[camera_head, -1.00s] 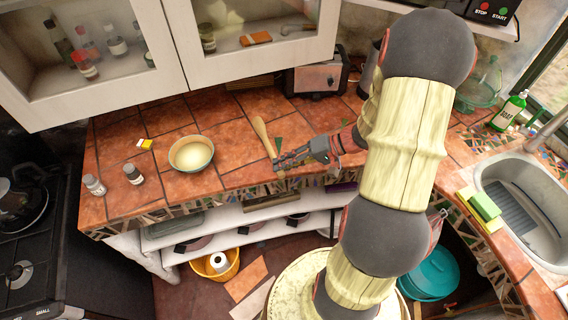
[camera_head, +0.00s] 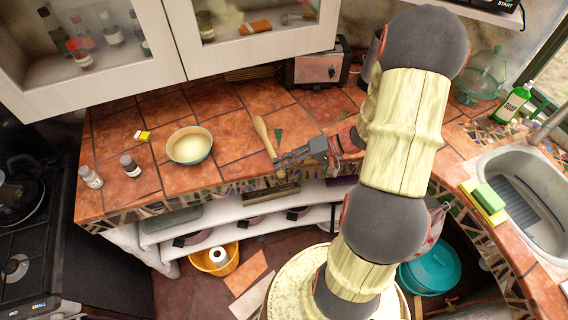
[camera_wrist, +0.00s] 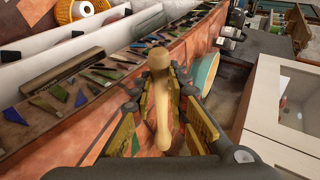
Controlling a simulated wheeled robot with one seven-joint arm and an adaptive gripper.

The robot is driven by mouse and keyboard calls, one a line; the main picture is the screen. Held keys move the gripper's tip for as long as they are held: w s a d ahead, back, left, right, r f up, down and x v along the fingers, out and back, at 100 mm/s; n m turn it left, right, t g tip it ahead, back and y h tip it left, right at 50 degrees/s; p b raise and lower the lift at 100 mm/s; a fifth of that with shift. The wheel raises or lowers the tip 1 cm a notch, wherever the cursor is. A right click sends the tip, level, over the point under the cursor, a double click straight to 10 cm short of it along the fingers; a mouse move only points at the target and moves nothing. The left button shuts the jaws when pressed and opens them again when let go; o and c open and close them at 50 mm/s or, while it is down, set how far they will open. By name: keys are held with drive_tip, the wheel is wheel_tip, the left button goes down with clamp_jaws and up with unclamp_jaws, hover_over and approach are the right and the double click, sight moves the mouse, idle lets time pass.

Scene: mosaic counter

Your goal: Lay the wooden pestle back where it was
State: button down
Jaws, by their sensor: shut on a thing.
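The wooden pestle (camera_head: 262,132) is a long pale stick with a thicker rounded end. In the head view it slants over the tiled counter (camera_head: 228,139), its lower end at my gripper (camera_head: 284,160) near the counter's front edge. In the wrist view the pestle (camera_wrist: 162,97) stands lengthwise between the two fingers of my gripper (camera_wrist: 160,110), which are shut on it. I cannot tell whether the pestle touches the counter or is a little above it. The fingers partly hide its lower end in the head view.
A bowl (camera_head: 190,145) stands left of the pestle; it also shows in the wrist view (camera_wrist: 205,72). Two small bottles (camera_head: 130,165) and a yellow item (camera_head: 142,136) are farther left. A toaster (camera_head: 317,68) stands behind. Bare tiles surround the pestle.

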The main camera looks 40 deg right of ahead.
drive_tip(key=shift+f+b, duration=0.4)
drive_tip(key=c, duration=1.7)
unclamp_jaws()
drive_tip(key=shift+o, duration=0.2)
drive_tip(key=v, duration=1.2)
